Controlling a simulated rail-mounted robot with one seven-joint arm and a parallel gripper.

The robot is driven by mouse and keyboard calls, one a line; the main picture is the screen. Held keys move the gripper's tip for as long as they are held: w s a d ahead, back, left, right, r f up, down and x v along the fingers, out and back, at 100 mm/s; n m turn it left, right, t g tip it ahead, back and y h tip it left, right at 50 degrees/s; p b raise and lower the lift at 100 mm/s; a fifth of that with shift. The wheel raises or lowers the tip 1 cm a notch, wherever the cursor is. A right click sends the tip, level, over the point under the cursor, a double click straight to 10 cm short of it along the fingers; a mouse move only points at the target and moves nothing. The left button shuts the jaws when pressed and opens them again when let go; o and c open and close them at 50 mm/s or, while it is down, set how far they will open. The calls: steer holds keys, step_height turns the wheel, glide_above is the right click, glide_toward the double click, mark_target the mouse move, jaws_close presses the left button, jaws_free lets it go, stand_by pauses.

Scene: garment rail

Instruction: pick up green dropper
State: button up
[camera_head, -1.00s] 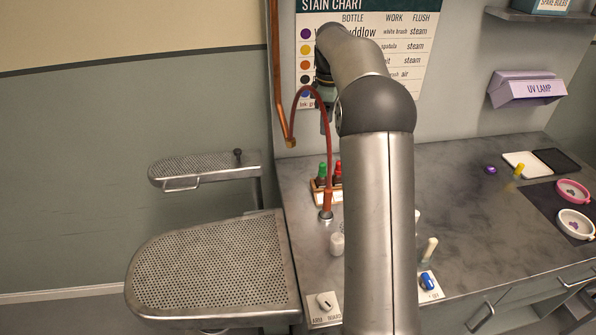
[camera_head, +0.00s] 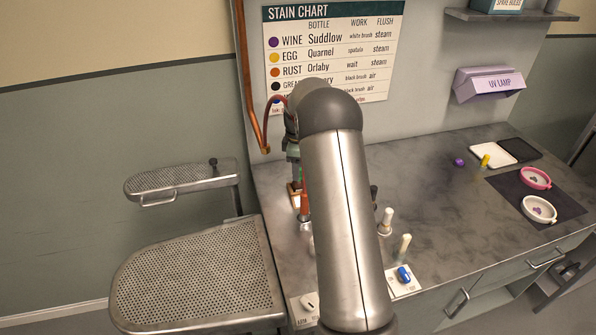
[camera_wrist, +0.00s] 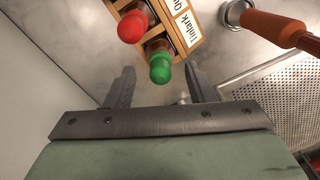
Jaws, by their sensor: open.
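The green dropper (camera_wrist: 160,68) stands in a small wooden rack (camera_wrist: 190,27) in the wrist view, its rounded green top toward the camera. My gripper (camera_wrist: 161,82) is open, with one finger on each side of the line to the green top. I cannot tell whether the fingertips are level with it or still above it. A red-topped dropper (camera_wrist: 132,27) stands beside it in the same rack.
An orange-handled tool (camera_wrist: 268,27) stands close to the right of the rack in the wrist view. Pale upright handles (camera_head: 386,220) stand on the counter (camera_head: 440,190) right of my arm. A perforated board (camera_head: 200,275) lies to the left. The counter's middle right is clear.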

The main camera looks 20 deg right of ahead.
steer(key=shift+f, duration=0.85)
steer(key=c, duration=1)
steer(key=shift+c, duration=0.2)
step_height(320, 180, up, 10)
steer(key=shift+r+b, duration=0.1)
steer(key=shift+b, duration=0.95)
